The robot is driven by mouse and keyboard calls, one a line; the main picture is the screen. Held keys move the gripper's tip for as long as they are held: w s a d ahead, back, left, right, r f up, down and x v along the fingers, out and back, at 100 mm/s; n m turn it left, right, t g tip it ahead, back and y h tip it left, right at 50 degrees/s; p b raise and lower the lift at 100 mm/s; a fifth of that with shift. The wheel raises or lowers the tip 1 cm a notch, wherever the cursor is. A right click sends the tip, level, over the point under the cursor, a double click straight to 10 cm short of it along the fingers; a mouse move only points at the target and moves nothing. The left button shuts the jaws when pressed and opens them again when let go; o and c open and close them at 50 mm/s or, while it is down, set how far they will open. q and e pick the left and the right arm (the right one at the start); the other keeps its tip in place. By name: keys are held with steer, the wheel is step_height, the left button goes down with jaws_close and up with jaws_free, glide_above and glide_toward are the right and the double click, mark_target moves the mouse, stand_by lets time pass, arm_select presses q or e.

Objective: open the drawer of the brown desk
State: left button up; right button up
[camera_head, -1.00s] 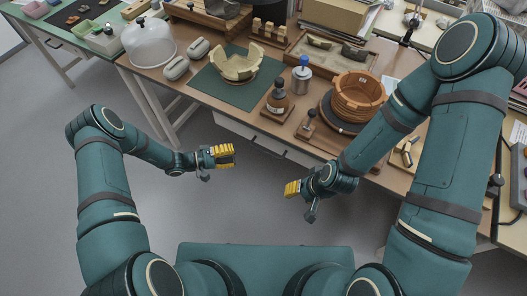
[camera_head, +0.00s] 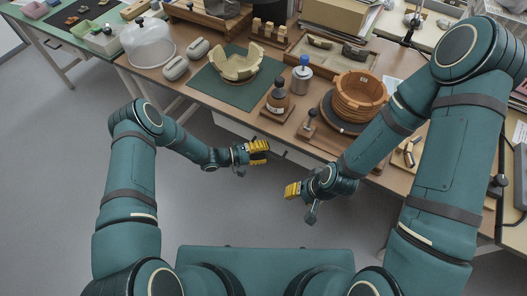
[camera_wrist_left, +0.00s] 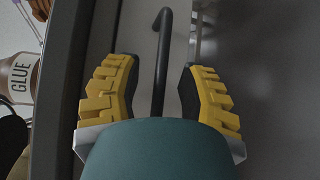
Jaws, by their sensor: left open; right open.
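The brown desk (camera_head: 153,77) runs across the upper part of the head view. Below its front edge is a pale drawer front (camera_head: 231,124), partly hidden by my left gripper (camera_head: 258,152). In the left wrist view the pale drawer front (camera_wrist_left: 130,32) carries a dark bar handle (camera_wrist_left: 163,60). My left gripper (camera_wrist_left: 158,95) is open, and the handle lies between its two yellow fingers, apart from both. The drawer looks shut. My right gripper (camera_head: 292,190) is open and empty in front of the desk, lower and to the right.
On the desk are a green mat (camera_head: 222,92) with a partial bowl (camera_head: 238,66), a glue bottle (camera_head: 278,98), a metal canister (camera_head: 302,76) and a wooden sherd vessel (camera_head: 358,98). The glue bottle is near the front edge. The floor (camera_head: 60,180) at left is clear.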

arm_select(q)
steer(key=shift+o, duration=0.2)
jaws_close()
steer(key=shift+s+a, duration=0.1)
steer(key=s+a+p, duration=0.3)
steer(key=s+a, duration=0.3)
steer(key=s, duration=0.5)
steer(key=s+a+p, duration=0.4)
steer(key=s+a, duration=0.2)
steer(key=s, duration=0.6)
steer(key=shift+s+a, duration=0.25)
steer(key=shift+c, duration=0.2)
jaws_free()
